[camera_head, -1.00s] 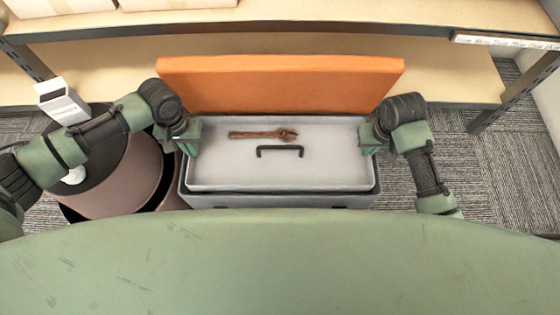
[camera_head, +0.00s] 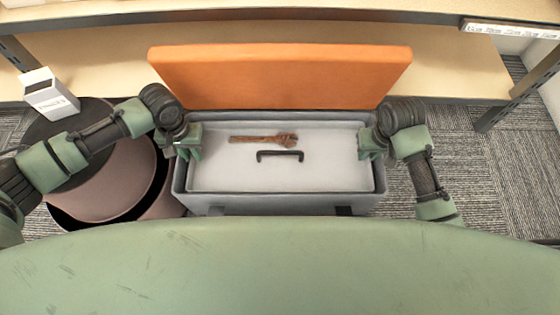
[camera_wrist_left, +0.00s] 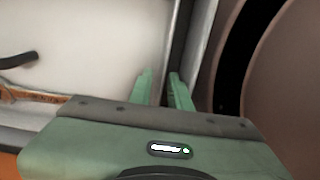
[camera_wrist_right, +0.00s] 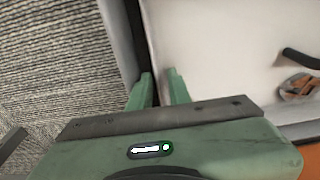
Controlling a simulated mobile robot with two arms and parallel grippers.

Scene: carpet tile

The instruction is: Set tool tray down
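The pale tool tray (camera_head: 225,175) lies level within the rim of the grey toolbox (camera_head: 270,203); whether it rests on anything inside is hidden. It has a black handle (camera_head: 280,155) in its middle and a rusty wrench (camera_head: 264,139) behind that. My left gripper (camera_head: 190,145) is at the tray's left side. Its fingers (camera_wrist_left: 163,90) straddle the tray's side wall and look closed on it. My right gripper (camera_head: 370,143) is at the right side, its fingers (camera_wrist_right: 160,88) likewise either side of the wall. The contact itself is partly hidden.
The orange toolbox lid (camera_head: 280,75) stands open at the back, before a wooden shelf (camera_head: 460,70). A round brown container (camera_head: 110,180) is close to the toolbox's left. A white box (camera_head: 49,92) is behind it. Carpet (camera_head: 500,165) is clear on the right.

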